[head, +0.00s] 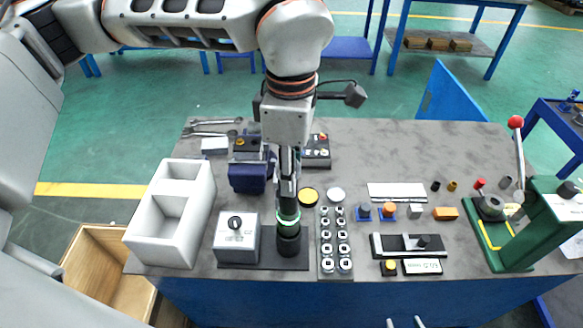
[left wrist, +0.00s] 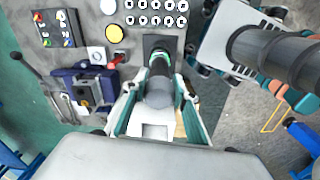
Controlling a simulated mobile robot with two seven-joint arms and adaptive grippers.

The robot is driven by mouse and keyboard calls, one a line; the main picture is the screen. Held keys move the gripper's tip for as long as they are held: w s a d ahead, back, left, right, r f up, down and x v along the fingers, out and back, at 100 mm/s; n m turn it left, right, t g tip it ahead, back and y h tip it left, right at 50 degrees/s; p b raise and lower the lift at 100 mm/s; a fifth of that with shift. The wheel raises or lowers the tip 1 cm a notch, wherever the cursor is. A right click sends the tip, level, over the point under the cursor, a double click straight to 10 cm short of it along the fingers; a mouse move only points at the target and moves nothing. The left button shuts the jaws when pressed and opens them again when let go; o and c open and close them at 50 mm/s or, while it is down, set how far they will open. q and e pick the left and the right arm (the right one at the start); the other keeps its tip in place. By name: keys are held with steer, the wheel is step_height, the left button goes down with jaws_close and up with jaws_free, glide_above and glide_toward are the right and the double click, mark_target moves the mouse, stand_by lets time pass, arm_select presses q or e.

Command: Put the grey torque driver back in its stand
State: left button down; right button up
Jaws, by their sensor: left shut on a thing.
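The torque driver (head: 288,207) is a dark grey upright cylinder with a glowing green ring. My left gripper (head: 287,185) reaches down from above and is shut on it. In the left wrist view the driver (left wrist: 158,88) is between the two fingers of my left gripper (left wrist: 158,100). I cannot tell whether the driver is fully seated. My right gripper is in neither view.
A white divided bin (head: 160,247) stands at the left. A socket tray (head: 328,268) is close on the right of the stand. A dark blue device (head: 247,178) sits behind, and a green lever press (head: 540,230) stands far right. The back right of the bench is clear.

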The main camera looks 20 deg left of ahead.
arm_select(q)
steer(key=shift+f+b, duration=0.5)
steer(key=shift+f, duration=0.4)
steer(key=shift+f+b, duration=0.35)
steer(key=shift+f, duration=0.3)
steer(key=c, duration=1.5)
jaws_free()
arm_select(e)
steer(key=shift+w+d+f, duration=0.25)
steer(key=shift+w+f, duration=0.05)
steer(key=shift+w, duration=0.1)
arm_select(q)
steer(key=shift+f, duration=0.1)
arm_select(e)
steer(key=shift+f, duration=0.1)
arm_select(q)
steer(key=shift+r+p, duration=0.75)
steer(key=shift+r, duration=0.6)
steer(key=shift+r+p, duration=0.7)
steer(key=shift+r, duration=0.55)
arm_select(e)
steer(key=shift+t, duration=0.4)
steer(key=r, duration=0.2)
steer(key=w+r, duration=0.1)
steer(key=r, duration=0.1)
